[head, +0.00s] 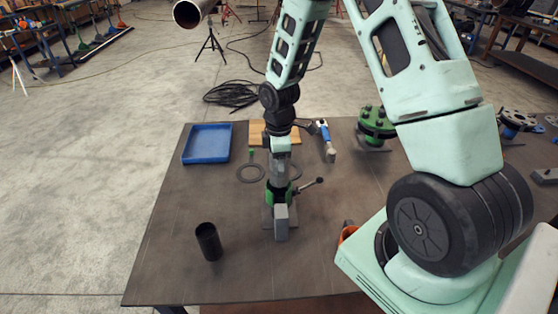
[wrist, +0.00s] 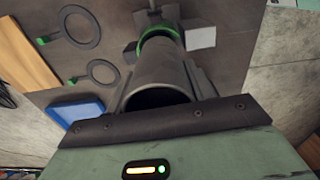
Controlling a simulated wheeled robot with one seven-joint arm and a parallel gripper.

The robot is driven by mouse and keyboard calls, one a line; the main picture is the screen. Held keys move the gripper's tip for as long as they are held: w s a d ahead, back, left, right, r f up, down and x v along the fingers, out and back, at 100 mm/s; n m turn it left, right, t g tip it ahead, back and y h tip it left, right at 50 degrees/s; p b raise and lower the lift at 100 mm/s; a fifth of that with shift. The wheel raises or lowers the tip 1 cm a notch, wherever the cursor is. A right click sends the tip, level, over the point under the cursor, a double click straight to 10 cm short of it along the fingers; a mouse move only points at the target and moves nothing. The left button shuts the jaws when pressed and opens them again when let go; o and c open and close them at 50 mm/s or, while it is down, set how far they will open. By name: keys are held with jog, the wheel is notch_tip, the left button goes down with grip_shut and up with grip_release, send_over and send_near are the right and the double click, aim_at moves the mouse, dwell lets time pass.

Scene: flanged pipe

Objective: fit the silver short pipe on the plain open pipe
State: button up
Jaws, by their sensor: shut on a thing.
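The silver short pipe (wrist: 160,70) is between the two fingers of my gripper (wrist: 163,82) in the wrist view, its dark open end facing the camera. In the head view my gripper (head: 280,168) points down and is shut on the grey pipe (head: 279,181). The pipe is upright above a green fixture (head: 270,196) with a black lever. In the wrist view a green ring (wrist: 158,31) shows around the pipe's far end. I cannot tell whether the pipe touches or sits on anything there. The plain open pipe cannot be made out for certain beneath it.
A dark open tube (head: 208,242) stands at the table's front left. A blue tray (head: 207,143), a wooden board (head: 262,131), flat rings (head: 250,173), a blue-handled tool (head: 325,140) and a green bolted flange (head: 375,124) lie farther back. The front middle table is mostly clear.

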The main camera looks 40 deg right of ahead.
jog(key=shift+f, duration=0.1)
dwell(0.3)
jog(key=shift+f+b, duration=1.15)
jog(key=shift+f, duration=0.5)
jog(key=shift+f, duration=0.45)
jog(key=o, duration=1.3)
jog(key=shift+b, duration=0.3)
notch_tip(320, 180, up, 17)
jog(key=b, duration=0.3)
notch_tip(320, 180, up, 9)
jog(key=p, duration=0.8)
jog(key=shift+r, duration=0.2)
